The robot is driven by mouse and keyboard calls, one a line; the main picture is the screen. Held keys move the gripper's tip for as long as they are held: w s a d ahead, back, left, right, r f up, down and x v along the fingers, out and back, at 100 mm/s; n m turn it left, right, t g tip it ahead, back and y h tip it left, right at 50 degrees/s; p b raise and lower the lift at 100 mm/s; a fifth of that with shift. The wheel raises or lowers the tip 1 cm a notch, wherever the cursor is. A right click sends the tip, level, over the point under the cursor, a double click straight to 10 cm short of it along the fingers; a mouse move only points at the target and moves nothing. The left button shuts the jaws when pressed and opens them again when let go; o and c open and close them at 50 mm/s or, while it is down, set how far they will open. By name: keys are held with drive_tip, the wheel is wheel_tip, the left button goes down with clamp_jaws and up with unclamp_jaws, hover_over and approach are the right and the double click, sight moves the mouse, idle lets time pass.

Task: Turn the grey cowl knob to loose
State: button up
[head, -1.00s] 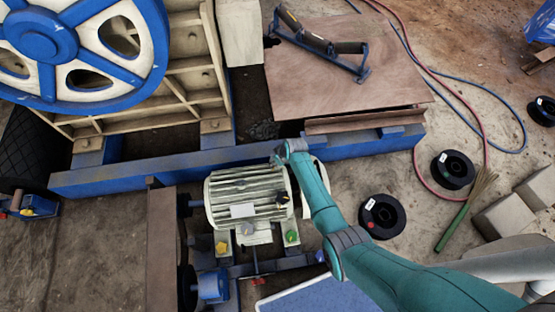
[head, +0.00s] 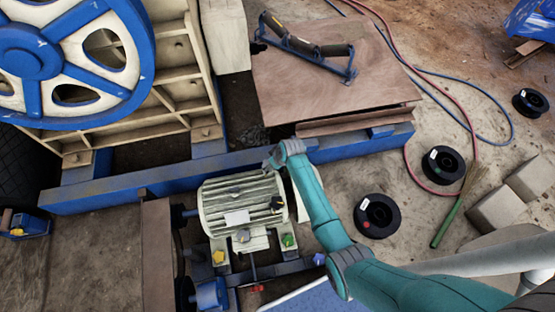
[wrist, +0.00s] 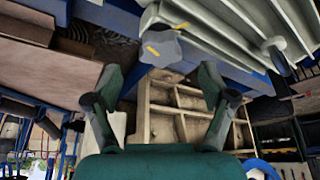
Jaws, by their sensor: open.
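The grey cowl knob (wrist: 160,46) shows in the wrist view as a lobed grey knob with yellow marks, beside the pale ribbed motor housing (wrist: 222,30). My gripper (wrist: 160,78) is open, with its two dark green fingers spread and nothing between them. The knob lies beyond the fingertips, near the middle of the gap and above it in the picture; I see no contact. In the head view the ribbed motor (head: 236,205) stands below the blue beam. My gripper (head: 270,161) is small there, at the motor's upper right edge. I cannot pick out the grey cowl knob there with certainty.
On and around the motor are a black knob (head: 277,203), a yellow knob (head: 218,257) and a green knob (head: 288,241). The blue beam (head: 150,184) runs behind the motor. A large blue wheel (head: 40,55) stands at upper left. Black spools (head: 378,215) lie to the right.

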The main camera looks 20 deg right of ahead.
drive_tip(key=v, duration=0.6)
drive_tip(key=shift+r, duration=0.25)
drive_tip(key=shift+s, duration=0.15)
